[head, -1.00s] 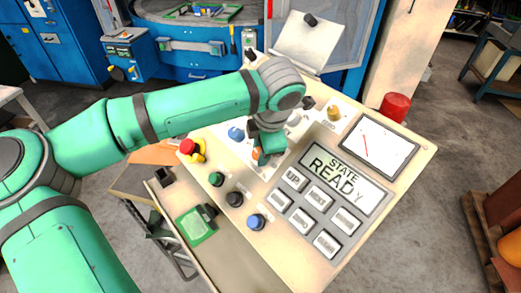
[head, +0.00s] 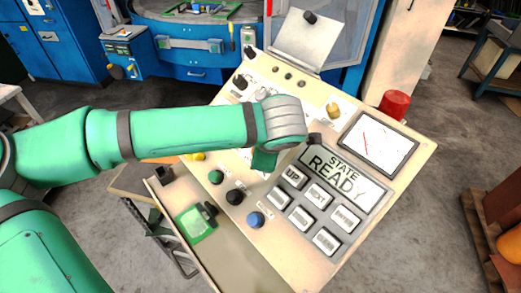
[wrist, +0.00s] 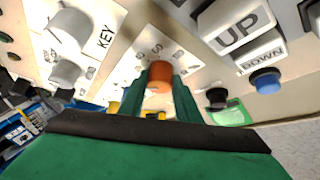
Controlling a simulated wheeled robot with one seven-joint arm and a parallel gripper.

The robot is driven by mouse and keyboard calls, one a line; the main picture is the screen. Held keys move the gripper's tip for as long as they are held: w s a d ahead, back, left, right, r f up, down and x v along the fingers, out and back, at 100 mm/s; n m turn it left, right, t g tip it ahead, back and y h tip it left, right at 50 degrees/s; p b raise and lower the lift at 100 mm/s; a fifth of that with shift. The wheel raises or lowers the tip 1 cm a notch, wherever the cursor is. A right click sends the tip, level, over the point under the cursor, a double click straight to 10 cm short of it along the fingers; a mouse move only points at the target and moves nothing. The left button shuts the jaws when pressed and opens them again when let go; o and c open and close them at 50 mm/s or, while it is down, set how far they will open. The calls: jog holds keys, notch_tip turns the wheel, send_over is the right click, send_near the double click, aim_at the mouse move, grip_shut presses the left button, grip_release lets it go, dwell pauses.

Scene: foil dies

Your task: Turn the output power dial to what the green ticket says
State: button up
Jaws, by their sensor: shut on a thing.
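An orange dial (wrist: 158,74) stands on a cream panel with marks around it in the wrist view; its label is not readable. My gripper (wrist: 160,84) has its two green fingers shut on the dial, one on each side. In the head view my wrist (head: 283,120) covers the dial. A green ticket (head: 195,225) lies at the lower left of the console beside a dark clip; its writing is too small to read. It also shows as a green patch in the wrist view (wrist: 232,114).
The console carries a display (head: 340,172) reading STATE READY, several grey buttons (head: 317,194), a gauge (head: 378,145), a blue knob (head: 256,219) and a black knob (head: 235,196). A grey knob (wrist: 70,28) by KEY is left of the dial. A red cylinder (head: 394,104) stands at the right edge.

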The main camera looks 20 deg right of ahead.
jog(key=o, duration=1.1)
jog(key=shift+c, duration=0.2)
jog(key=v, duration=1)
jog(key=shift+s+r, duration=0.25)
jog(key=shift+r, duration=0.1)
